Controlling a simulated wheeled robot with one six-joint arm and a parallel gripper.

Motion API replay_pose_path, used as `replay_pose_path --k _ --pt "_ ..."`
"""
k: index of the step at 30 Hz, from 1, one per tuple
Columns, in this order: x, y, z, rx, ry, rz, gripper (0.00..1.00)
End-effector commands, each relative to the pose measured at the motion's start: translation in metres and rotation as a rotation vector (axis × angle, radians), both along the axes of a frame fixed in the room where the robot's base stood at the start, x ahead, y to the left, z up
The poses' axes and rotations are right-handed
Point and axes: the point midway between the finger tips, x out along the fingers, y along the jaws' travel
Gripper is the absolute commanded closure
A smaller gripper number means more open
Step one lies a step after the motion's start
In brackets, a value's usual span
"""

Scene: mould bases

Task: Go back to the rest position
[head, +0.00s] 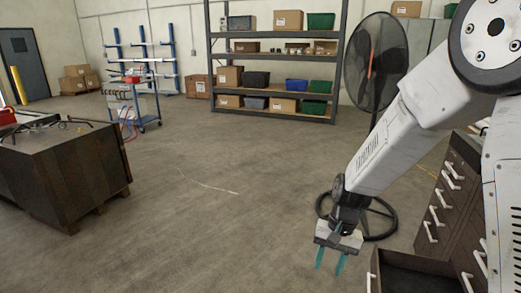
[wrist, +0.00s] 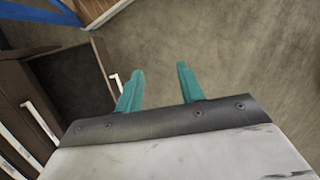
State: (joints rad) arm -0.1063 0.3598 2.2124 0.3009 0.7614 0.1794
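My gripper (head: 330,261) hangs from my arm on the right side of the head view, pointing down. Its two teal fingers are apart with nothing between them. In the wrist view the gripper (wrist: 158,88) also shows two separate fingers over bare floor. The gripper is beside a drawer (head: 408,266) that stands open at the lower right of the head view. The drawer (wrist: 72,78) lies left of the fingers in the wrist view, and its visible inside looks empty.
A dark cabinet (head: 460,205) with several white-handled drawers stands close on the right. A black fan (head: 376,62) stands behind my arm. A dark block-like bench (head: 62,170) is at the left. Shelves (head: 272,35) and a blue cart (head: 148,104) are at the back. The middle floor is clear.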

Motion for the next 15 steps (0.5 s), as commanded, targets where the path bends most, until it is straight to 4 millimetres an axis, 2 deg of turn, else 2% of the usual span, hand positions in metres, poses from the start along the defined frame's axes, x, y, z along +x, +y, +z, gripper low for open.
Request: replay_pose_path --k 1,6,9,15 --pt "-0.015 -0.006 0.024 0.001 -0.001 0.043 0.62" --pt "-0.071 -0.026 0.086 -0.011 0.019 0.189 0.62" --pt "-0.103 -0.039 0.116 -0.027 0.02 0.256 0.62" --pt "-0.165 -0.063 0.163 -0.077 -0.009 0.338 0.62"
